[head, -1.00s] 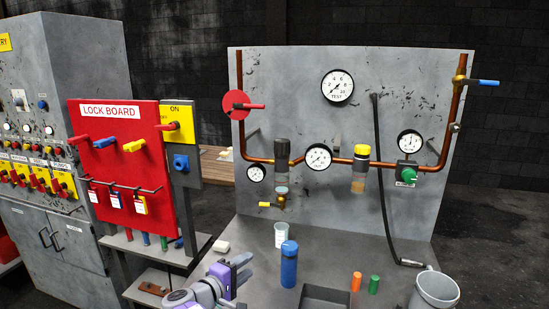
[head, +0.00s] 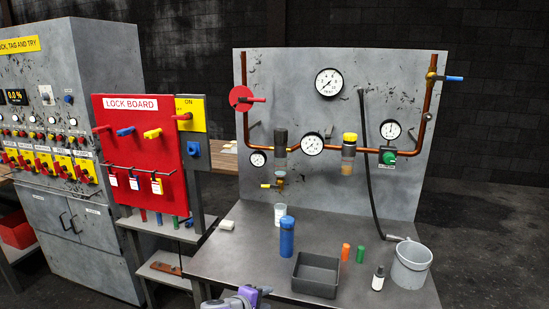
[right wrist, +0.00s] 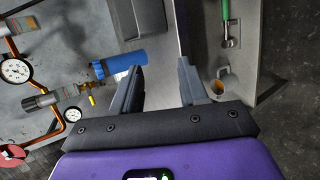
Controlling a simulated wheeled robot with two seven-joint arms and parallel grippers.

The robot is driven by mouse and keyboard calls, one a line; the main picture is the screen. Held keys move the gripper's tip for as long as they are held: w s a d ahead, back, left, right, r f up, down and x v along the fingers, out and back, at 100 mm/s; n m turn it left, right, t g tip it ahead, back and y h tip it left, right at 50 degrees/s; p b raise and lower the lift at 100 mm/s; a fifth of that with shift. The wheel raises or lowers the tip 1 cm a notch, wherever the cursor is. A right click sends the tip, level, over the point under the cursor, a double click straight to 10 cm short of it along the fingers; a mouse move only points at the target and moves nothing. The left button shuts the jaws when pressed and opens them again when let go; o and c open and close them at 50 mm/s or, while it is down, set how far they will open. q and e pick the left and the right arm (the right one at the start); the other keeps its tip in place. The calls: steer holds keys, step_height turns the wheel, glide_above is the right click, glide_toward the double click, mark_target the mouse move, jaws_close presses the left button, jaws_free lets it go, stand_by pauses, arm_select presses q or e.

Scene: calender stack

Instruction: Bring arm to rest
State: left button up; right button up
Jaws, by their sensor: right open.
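My right gripper (head: 257,293) shows only in part at the bottom edge of the head view, with purple and grey parts of my arm behind it. It is low, in front of the bench (head: 225,262), left of the black tray. In the right wrist view the two grey fingers (right wrist: 160,84) stand apart with nothing between them. My left gripper is not in view.
A black tray (head: 316,275), an orange and a green cylinder, a small dark-topped bottle (head: 378,278) and a grey bucket (head: 411,266) stand on the bench. A panel with pipes and gauges (head: 329,82) rises behind. The red lock board (head: 140,155) stands left.

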steer(key=s+d+f+m+g+y, duration=0.1)
steer(key=s+d+f+g+y, duration=0.15)
steer(key=s+f, duration=0.4)
steer(key=s+d+f+m+g+y+p, duration=0.1)
steer(key=s+d+f+g, duration=0.2)
steer(key=f, duration=0.6)
steer(key=s+d+f+m+g+y, duration=0.1)
steer(key=s+d+f+g+y, duration=0.15)
steer(key=s+f, duration=0.35)
steer(key=s+d+f+m+y+p, duration=0.1)
steer(key=s+d+f+m+y, duration=0.1)
steer(key=s+m, duration=0.4)
steer(key=s+d+f+m+g+y+p, duration=0.1)
steer(key=s+m, duration=0.5)
steer(key=s, duration=0.7)
steer(key=shift+d+f+m+y, duration=0.3)
steer(key=shift+d+f+y, duration=0.4)
steer(key=shift+d+y, duration=0.3)
